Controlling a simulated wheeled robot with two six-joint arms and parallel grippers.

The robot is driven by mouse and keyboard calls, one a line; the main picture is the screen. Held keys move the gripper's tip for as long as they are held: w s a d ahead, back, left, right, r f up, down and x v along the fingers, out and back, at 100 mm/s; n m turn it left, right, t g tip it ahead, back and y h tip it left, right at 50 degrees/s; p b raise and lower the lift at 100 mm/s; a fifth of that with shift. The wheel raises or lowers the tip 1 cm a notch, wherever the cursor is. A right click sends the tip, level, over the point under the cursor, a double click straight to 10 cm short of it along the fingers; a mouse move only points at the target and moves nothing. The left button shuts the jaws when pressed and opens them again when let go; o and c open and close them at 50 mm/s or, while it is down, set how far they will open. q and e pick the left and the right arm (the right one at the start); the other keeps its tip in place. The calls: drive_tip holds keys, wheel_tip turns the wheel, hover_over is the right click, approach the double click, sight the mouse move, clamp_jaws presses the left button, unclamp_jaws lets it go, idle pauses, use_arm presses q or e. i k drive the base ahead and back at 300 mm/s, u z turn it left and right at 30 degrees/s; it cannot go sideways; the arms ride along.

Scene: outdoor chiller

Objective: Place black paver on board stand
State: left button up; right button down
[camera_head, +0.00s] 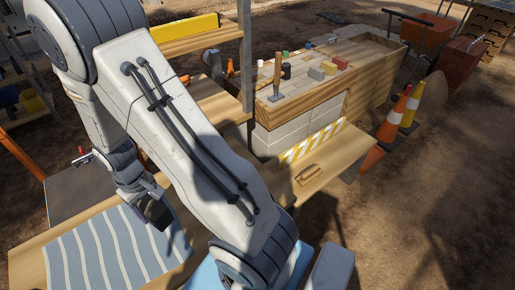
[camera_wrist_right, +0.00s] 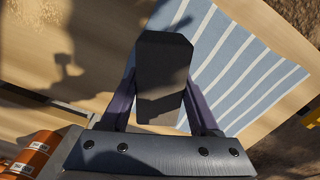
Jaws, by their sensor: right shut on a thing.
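My right gripper (camera_head: 150,196) is shut on the black paver (camera_head: 158,213), above the wooden table near the striped cloth. In the right wrist view the black paver (camera_wrist_right: 163,75) is a dark block with cut corners between the two fingers of the right gripper (camera_wrist_right: 163,100). It partly covers the blue-and-white striped cloth (camera_wrist_right: 225,60), and a shadow crosses its lower part. The cloth also shows in the head view (camera_head: 100,250). I cannot tell for sure which surface is the board stand. My left gripper is out of view.
A dark flat panel (camera_head: 75,187) lies left of my gripper. Traffic cones (camera_head: 393,118) stand right. My arm hides much of the middle.

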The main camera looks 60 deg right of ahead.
sight(318, 156)
drive_tip(key=u, duration=2.4)
drive_tip(key=k, duration=2.15)
drive_tip(key=z, duration=2.6)
